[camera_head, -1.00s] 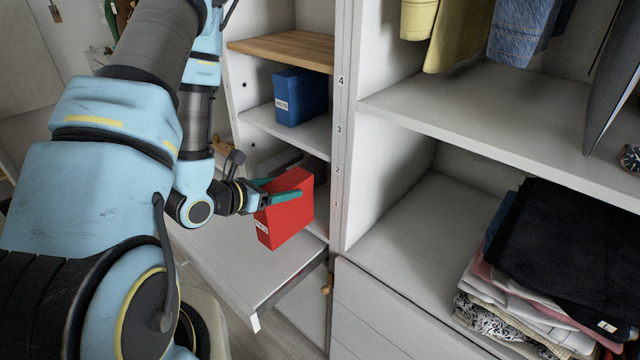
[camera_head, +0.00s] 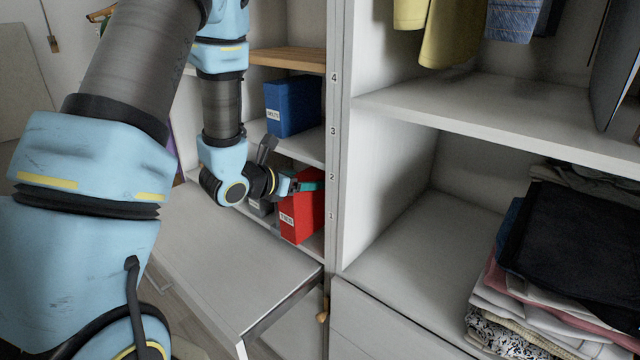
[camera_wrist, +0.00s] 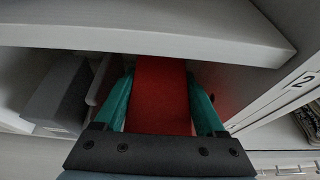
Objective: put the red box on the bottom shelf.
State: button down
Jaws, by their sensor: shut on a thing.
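The red box (camera_head: 301,215) stands upright in the lower cubby of the narrow shelving, beside the post numbered 1 to 4. In the wrist view the red box (camera_wrist: 161,95) sits between the two teal fingers of my gripper (camera_wrist: 160,98), under a shelf board. My gripper (camera_head: 303,186) is shut on the box near its top. The bottom shelf (camera_head: 312,243) shows at the box's foot. I cannot tell whether the box touches it.
A blue box (camera_head: 292,106) stands on the shelf above. A grey box (camera_wrist: 62,92) is left of the red box. A flat panel (camera_head: 235,262) extends in front of the cubby. Folded clothes (camera_head: 570,250) lie in the right compartment.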

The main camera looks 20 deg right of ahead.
aim_at(313, 173)
jog(key=d, duration=0.1)
jog(key=w+d+p, duration=0.1)
jog(key=w+d, duration=0.1)
jog(key=d, duration=0.1)
jog(key=shift+w+d+f+p, duration=0.15)
jog(key=shift+f+p, duration=0.3)
jog(key=shift+f, duration=0.45)
jog(key=shift+d+f+p, duration=0.1)
jog(key=shift+f+p, duration=0.35)
jog(key=shift+f, duration=0.55)
grip_release()
